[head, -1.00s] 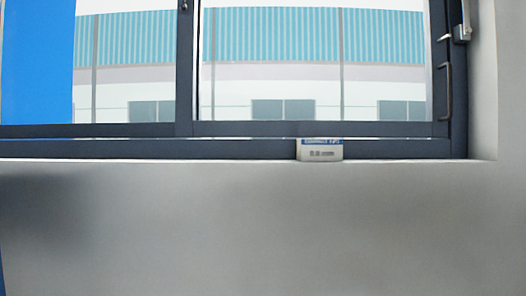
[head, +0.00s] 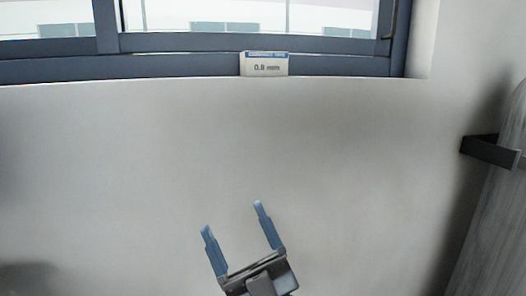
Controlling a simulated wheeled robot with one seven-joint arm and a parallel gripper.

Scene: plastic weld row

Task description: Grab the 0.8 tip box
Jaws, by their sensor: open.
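The tip box (head: 264,65) is a small pale box with a blue band along its top and "0.8 mm" printed on its front. It stands on the window sill at the top middle of the head view. My gripper (head: 232,217) is at the bottom middle, with two blue fingers spread apart and nothing between them. The fingertips point up in the picture, below the box and well apart from it.
The dark window frame (head: 180,68) runs behind the box. The plain wall (head: 120,150) below the sill is bare. At the right, a dark bracket (head: 490,150) juts out beside a grey rounded object (head: 497,220).

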